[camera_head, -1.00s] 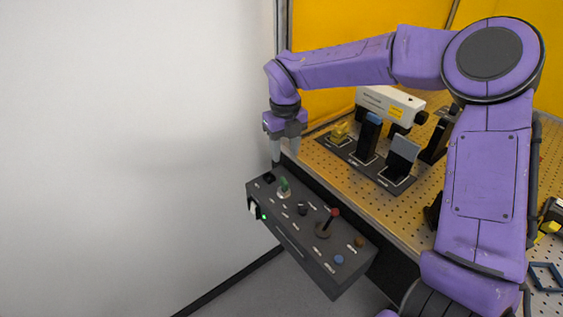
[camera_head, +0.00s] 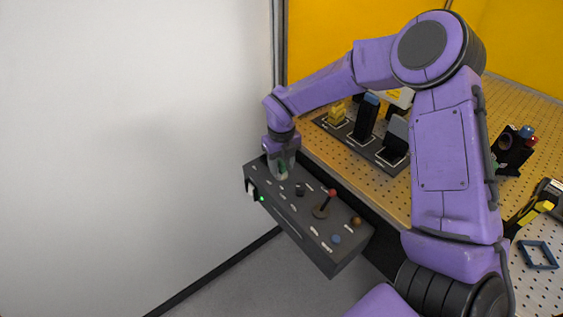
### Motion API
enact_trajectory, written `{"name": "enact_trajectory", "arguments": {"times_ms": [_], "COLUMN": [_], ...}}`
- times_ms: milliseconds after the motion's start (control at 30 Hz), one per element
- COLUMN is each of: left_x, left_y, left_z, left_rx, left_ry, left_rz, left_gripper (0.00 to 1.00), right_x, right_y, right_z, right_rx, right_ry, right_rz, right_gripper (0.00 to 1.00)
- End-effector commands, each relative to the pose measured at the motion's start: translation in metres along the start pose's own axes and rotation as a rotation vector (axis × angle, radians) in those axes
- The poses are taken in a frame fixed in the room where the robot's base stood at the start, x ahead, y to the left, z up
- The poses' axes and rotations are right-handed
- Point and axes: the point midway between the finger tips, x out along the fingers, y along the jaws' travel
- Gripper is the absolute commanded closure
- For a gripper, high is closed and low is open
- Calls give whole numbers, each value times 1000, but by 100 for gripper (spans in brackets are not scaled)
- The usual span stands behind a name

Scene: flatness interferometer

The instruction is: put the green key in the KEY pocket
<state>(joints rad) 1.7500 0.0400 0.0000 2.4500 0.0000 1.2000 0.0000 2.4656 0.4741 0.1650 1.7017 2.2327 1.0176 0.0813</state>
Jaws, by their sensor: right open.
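The green key (camera_head: 283,168) stands in the left part of the dark control box's sloping top. My right gripper (camera_head: 283,175) has come down over it, jaws open. The fingers stand around the key and partly cover it; I cannot tell whether they touch it. I cannot make out the KEY pocket: the box's labels are too small to read, and my gripper covers the box's far left corner. My left gripper is not in view.
The control box (camera_head: 318,257) also carries a red-tipped lever (camera_head: 327,202), a black knob (camera_head: 300,190), a blue button (camera_head: 336,239) and a brown button (camera_head: 356,221). Behind it, a perforated bench (camera_head: 335,166) holds upright optical parts. A blue square frame (camera_head: 537,255) lies at right.

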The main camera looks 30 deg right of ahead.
Motion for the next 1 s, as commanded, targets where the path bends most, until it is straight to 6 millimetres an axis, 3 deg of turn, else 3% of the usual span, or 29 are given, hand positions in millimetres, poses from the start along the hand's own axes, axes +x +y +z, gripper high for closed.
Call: {"name": "enact_trajectory", "arguments": {"times_ms": [67,167,200,233,400,1000], "left_x": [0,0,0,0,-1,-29], "left_y": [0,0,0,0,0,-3], "left_z": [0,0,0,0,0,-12], "left_rx": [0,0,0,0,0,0], "left_ry": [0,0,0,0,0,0], "left_rz": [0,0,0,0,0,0], "left_gripper": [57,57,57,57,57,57], "right_x": [0,0,0,0,-2,-39], "right_y": [0,0,0,0,0,0], "right_z": [0,0,0,0,0,0], "right_rx": [0,0,0,0,0,0], "right_ry": [0,0,0,0,0,-1], "right_rz": [0,0,0,0,0,0], "right_gripper": [55,81,94,100,100,100]}}
